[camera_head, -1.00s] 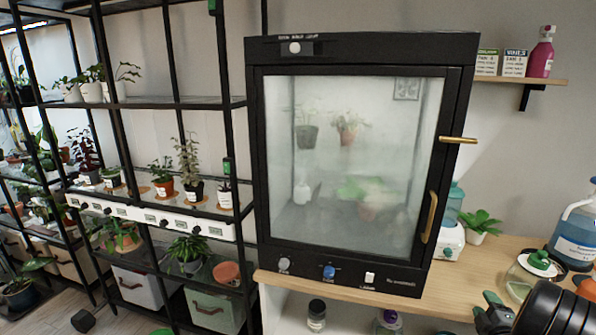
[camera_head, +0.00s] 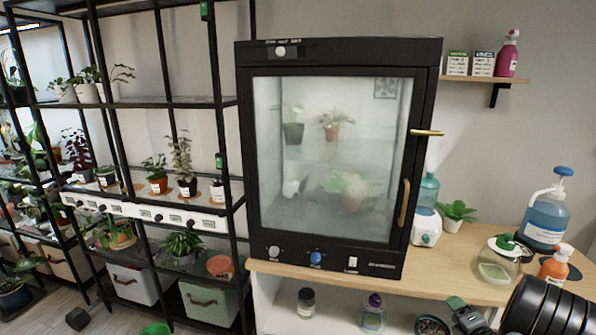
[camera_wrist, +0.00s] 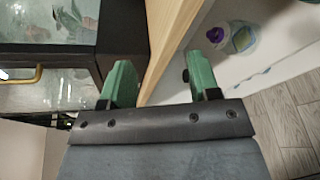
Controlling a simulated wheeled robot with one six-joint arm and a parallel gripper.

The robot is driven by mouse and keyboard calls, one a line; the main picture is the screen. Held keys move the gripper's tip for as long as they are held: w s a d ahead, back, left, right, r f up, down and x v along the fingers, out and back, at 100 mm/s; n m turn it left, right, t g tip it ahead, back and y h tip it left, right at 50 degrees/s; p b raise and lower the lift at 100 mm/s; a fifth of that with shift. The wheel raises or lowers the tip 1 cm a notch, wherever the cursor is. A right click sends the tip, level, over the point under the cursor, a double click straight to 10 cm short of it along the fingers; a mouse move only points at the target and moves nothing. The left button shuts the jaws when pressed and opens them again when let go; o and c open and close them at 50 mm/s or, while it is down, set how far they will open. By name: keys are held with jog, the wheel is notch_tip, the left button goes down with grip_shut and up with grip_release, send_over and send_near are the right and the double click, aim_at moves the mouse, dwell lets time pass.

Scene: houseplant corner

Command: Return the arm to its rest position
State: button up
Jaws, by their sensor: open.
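My arm is at the lower right of the head view, and part of my gripper (camera_head: 466,316) shows at the bottom edge, in front of the wooden bench. In the wrist view my gripper (camera_wrist: 160,74) has its two green fingers spread apart with nothing between them. The wooden bench edge (camera_wrist: 168,45) passes beyond the fingers. The black glass-fronted cabinet (camera_head: 335,160) stands on the bench with its door closed and its glass fogged. Potted plants show dimly inside it.
A purple-capped bottle (camera_head: 373,312) stands on the lower shelf and shows in the wrist view (camera_wrist: 232,37). A glass jar (camera_head: 497,262), a blue pump bottle (camera_head: 545,220) and an orange bottle (camera_head: 553,265) stand near my arm. Black plant racks (camera_head: 170,102) fill the left.

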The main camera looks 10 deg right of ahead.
jog(key=s+a+r+n+g+y+p, duration=0.25)
jog(key=a+n+g+y, duration=0.2)
jog(key=a+n, duration=0.8)
jog(key=s+a+r+n+g+y+p, duration=0.15)
jog(key=a+r+n+g+y, duration=0.35)
jog(key=a+n, duration=0.8)
jog(key=s+a+r+n+h+p, duration=0.2)
jog(key=r+n, duration=0.3)
jog(key=n, duration=0.3)
jog(key=s+a+r+n+g+h+p, duration=0.1)
jog(key=s+a+r+n+h+p, duration=0.1)
jog(key=a+r+n, duration=0.3)
jog(key=s+a+r+n+g+h+p, duration=0.1)
jog(key=s+a+r+n+h+p, duration=0.1)
jog(key=n, duration=1)
notch_tip(320, 180, up, 4)
jog(key=shift+s+a+f+h, duration=0.15)
jog(key=shift+s+a+h, duration=0.5)
jog(key=shift+s+a, duration=0.45)
jog(key=shift+n+g, duration=0.25)
